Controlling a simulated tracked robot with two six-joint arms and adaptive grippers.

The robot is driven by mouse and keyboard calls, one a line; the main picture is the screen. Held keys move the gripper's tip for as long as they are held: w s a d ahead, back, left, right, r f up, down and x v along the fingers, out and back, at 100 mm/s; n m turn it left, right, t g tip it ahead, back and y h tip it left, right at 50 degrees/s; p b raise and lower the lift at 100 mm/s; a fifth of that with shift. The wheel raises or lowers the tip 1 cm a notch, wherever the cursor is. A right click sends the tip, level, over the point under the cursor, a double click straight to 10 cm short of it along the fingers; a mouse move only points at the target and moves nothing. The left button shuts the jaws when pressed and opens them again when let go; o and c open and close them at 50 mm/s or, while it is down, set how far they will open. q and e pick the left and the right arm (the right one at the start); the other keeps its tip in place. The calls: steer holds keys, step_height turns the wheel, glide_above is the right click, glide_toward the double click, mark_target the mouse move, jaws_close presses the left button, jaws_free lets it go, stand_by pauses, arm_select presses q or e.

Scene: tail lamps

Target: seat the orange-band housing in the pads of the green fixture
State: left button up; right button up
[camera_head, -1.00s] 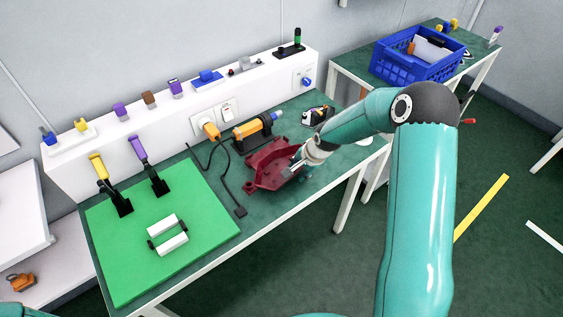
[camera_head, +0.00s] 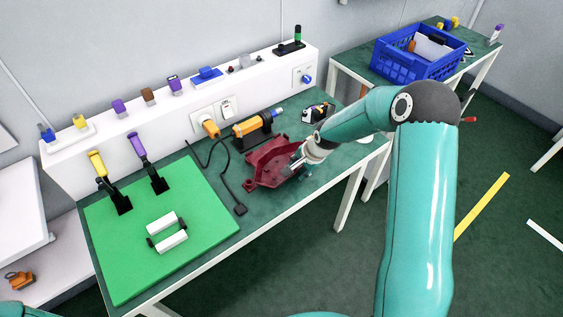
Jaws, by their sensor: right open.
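The green fixture (camera_head: 115,250) is a flat green board on the left of the bench. Two white pads (camera_head: 161,224) lie on it with bare space between them. A yellow-handled clamp (camera_head: 98,165) and a purple-handled clamp (camera_head: 139,147) stand upright at its back edge. My right gripper (camera_head: 293,168) is open at the dark red tray (camera_head: 262,163), right of the fixture. It is small in view, and I cannot tell whether it touches the tray. I cannot make out the orange-band housing for sure. My left gripper is out of view.
An orange-and-black tool (camera_head: 245,129) lies behind the tray, and a black cable (camera_head: 226,180) runs between tray and fixture. A white ledge (camera_head: 135,135) with small blocks borders the back. A blue crate (camera_head: 400,66) holding white and orange-brown items stands on the far table.

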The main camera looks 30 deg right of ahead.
stand_by(0.5)
steer(key=c, duration=0.7)
steer(key=shift+s+a+f, duration=0.1)
steer(key=shift+s, duration=0.1)
jaws_close()
